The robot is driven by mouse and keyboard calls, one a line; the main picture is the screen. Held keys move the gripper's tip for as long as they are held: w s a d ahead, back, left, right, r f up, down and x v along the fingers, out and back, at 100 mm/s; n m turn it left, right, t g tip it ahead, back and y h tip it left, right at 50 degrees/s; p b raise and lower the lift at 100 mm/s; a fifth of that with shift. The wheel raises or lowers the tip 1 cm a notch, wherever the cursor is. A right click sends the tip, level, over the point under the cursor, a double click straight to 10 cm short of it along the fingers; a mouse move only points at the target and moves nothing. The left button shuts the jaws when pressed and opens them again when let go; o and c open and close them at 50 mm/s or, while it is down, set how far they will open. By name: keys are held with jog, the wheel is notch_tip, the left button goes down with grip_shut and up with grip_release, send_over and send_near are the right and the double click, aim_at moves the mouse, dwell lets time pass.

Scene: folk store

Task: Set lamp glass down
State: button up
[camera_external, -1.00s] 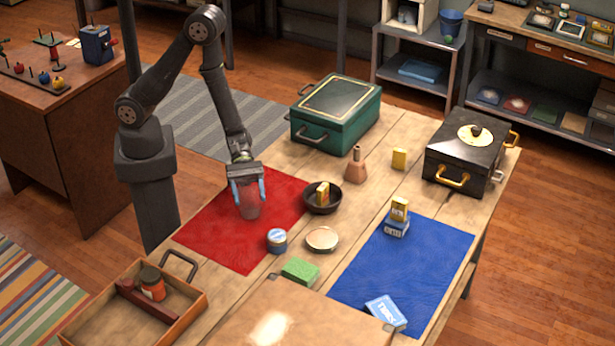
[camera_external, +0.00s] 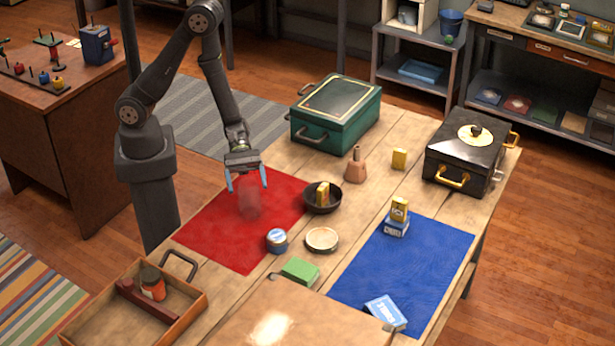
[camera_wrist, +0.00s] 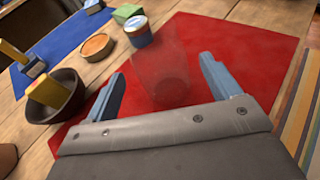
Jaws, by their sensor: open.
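The lamp glass (camera_external: 249,205) is a clear, see-through cylinder standing upright on the red mat (camera_external: 215,236). In the wrist view the lamp glass (camera_wrist: 160,72) shows faintly, ahead of and between the two blue fingers. My gripper (camera_external: 247,183) is open above the glass, its fingers spread wide on either side and apart from it. In the wrist view my gripper (camera_wrist: 165,85) holds nothing.
A dark bowl (camera_external: 322,205) with a yellow box in it stands just right of the mat. A blue-white tin (camera_external: 277,241) sits at the mat's edge, near a round lid (camera_external: 322,239). The green case (camera_external: 336,112) stands behind. The red mat's left side is clear.

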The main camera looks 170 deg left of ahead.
jog(key=shift+o, duration=0.5)
jog(key=v, duration=0.7)
jog(key=shift+s, duration=0.35)
jog(key=shift+r, duration=0.15)
send_near(251, 203)
jog(key=shift+d+f, duration=0.35)
jog(key=shift+a+x, duration=0.15)
jog(key=shift+x, duration=1.5)
jog(key=shift+a+x, duration=0.2)
jog(key=shift+x, duration=1.45)
jog(key=c, duration=1.2)
jog(key=shift+r, duration=0.1)
